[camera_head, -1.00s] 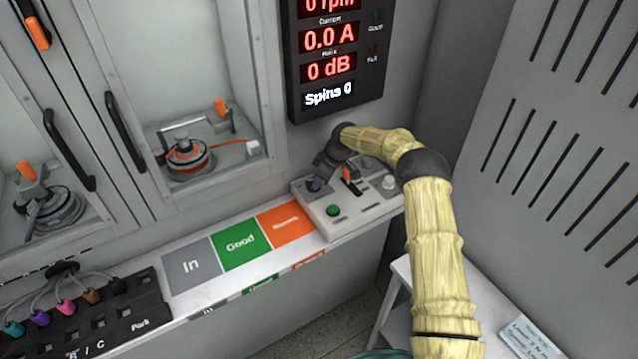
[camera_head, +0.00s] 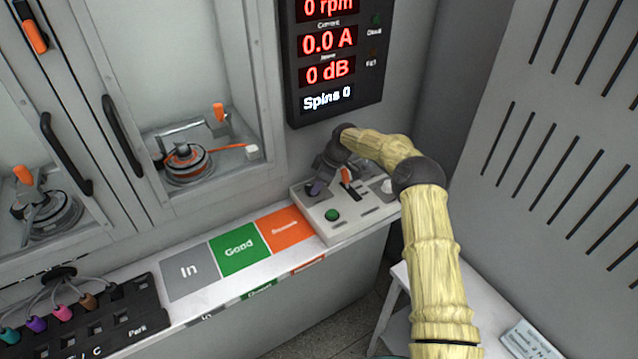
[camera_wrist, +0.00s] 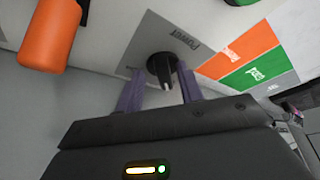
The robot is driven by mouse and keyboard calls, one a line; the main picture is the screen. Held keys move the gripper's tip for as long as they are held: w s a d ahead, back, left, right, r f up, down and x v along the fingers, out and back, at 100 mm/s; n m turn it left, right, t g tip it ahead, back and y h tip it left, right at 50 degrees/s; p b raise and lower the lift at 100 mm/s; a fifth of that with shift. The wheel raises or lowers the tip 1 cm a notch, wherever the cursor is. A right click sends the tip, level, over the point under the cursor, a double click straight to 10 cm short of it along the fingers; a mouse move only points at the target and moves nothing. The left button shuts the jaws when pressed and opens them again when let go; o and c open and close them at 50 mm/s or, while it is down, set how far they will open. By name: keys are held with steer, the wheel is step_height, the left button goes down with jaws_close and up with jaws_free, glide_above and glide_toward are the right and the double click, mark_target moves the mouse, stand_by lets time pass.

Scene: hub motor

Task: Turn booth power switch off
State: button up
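The booth power switch (camera_wrist: 163,70) is a dark rotary knob on a grey plate marked "Power", seen in the wrist view. My gripper (camera_wrist: 160,92) has its two purple fingers apart, one on each side of the knob, with a visible gap between them. Whether the fingers touch the knob I cannot tell. In the head view my gripper (camera_head: 316,188) is down at the left of the control box (camera_head: 345,232), and it hides most of the knob there.
A green button (camera_head: 332,214) and an orange-handled lever (camera_head: 346,176) are close to my gripper; the orange handle (camera_wrist: 50,35) looms at the wrist view's upper left. The display (camera_head: 330,70) reads 0 rpm, 0.0 A, 0 dB. A connector rack (camera_head: 140,318) stands at lower left.

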steer(key=b+v, duration=0.1)
steer(key=v, duration=1.6)
steer(key=shift+r, duration=0.25)
steer(key=s+d+r+m+h+p, duration=0.1)
steer(key=s+d+m, duration=0.3)
steer(key=s, duration=0.8)
steer(key=s+d+r+m+t+h+p, duration=0.1)
steer(key=s+m, duration=0.5)
steer(key=s, duration=0.6)
steer(key=s+d+r+m+h+p, duration=0.2)
steer(key=s+d+r+m+p, duration=0.2)
steer(key=s, duration=0.9)
steer(key=d+m+p, duration=0.2)
steer(key=d, duration=0.2)
steer(key=shift+r+t+h, duration=0.3)
steer(key=shift+t, duration=0.1)
